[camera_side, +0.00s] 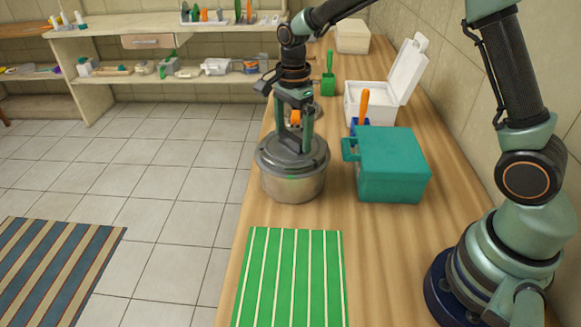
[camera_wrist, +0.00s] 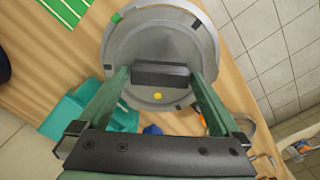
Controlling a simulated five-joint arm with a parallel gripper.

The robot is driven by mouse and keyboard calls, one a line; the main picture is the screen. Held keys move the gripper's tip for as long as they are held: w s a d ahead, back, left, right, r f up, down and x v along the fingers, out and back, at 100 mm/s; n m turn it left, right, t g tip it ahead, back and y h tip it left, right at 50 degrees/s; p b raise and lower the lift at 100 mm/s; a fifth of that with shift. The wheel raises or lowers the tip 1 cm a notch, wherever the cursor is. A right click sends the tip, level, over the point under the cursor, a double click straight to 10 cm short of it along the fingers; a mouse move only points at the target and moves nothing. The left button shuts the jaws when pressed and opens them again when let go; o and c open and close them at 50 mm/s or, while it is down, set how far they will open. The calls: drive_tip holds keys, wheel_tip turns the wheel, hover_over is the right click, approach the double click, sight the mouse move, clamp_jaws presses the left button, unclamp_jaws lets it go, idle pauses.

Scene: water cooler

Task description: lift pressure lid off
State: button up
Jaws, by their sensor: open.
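A steel pot (camera_side: 293,185) stands on the wooden counter with its round grey pressure lid (camera_side: 318,157) on top. The lid also fills the upper middle of the wrist view (camera_wrist: 160,45). A dark bar handle (camera_wrist: 160,75) crosses the lid; a small yellow dot shows on the lid beside it. My gripper (camera_side: 294,138) points down over the lid from above. In the wrist view my gripper (camera_wrist: 161,76) is open, with one green finger near each end of the handle. I see narrow gaps there and cannot tell whether either finger touches it.
A teal lidded box (camera_side: 392,165) stands close to the right of the pot. A green striped mat (camera_side: 290,280) lies in front on the counter. The floor is left of the counter's edge.

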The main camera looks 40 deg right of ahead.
drive_tip(key=c, duration=1.2)
